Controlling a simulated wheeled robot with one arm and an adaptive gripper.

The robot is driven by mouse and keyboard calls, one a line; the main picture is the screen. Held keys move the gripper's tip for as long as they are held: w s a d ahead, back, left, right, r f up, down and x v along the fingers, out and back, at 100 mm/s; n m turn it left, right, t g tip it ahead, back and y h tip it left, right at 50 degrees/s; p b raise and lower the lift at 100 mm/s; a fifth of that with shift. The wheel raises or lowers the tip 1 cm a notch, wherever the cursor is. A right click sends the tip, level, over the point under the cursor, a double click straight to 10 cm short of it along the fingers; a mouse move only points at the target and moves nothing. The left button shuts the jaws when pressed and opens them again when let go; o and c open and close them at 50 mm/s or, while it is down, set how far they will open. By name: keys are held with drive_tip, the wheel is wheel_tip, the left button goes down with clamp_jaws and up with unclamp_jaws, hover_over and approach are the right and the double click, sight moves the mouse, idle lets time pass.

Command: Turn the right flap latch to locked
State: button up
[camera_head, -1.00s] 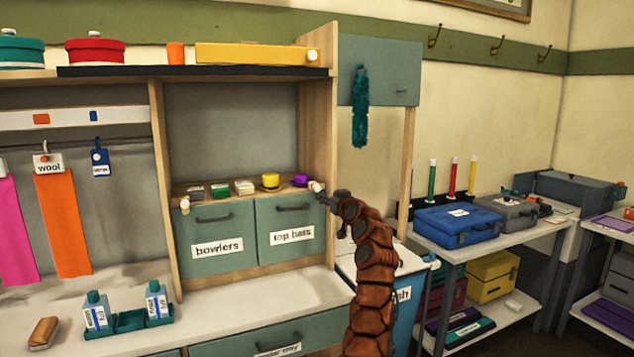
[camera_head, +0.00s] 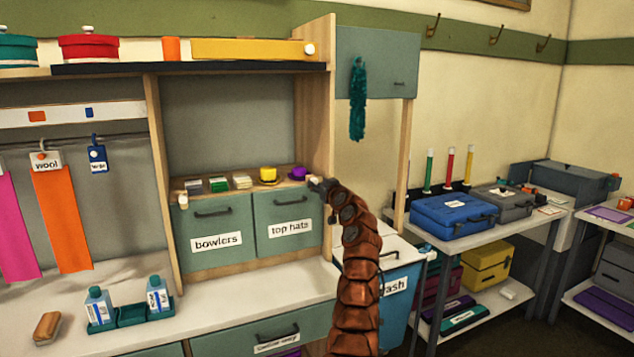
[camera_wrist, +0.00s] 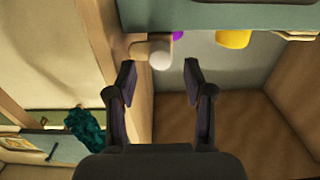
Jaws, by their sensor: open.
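The right flap (camera_head: 289,228), teal and labelled "top hats", is closed beside the "bowlers" flap (camera_head: 213,241). The right flap latch, with a pale round knob (camera_wrist: 160,58), is at the flap's upper right corner, by the wooden side post. In the head view my gripper (camera_head: 321,185) is at that corner and mostly covers the latch. In the wrist view my gripper (camera_wrist: 160,72) is open, with the knob ahead between its fingertips. I see no clear contact. I cannot tell which way the latch is turned.
A yellow hat (camera_head: 268,174) and a purple hat (camera_head: 299,173) sit on the ledge just behind the flaps. The wooden side post (camera_head: 316,110) rises close to my gripper. A blue "wash" bin (camera_head: 399,290) stands right of my arm.

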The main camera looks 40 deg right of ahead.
drive_tip(key=shift+p+x, duration=0.55)
drive_tip(key=shift+x, duration=0.25)
drive_tip(key=shift+w, duration=0.25)
clamp_jaws()
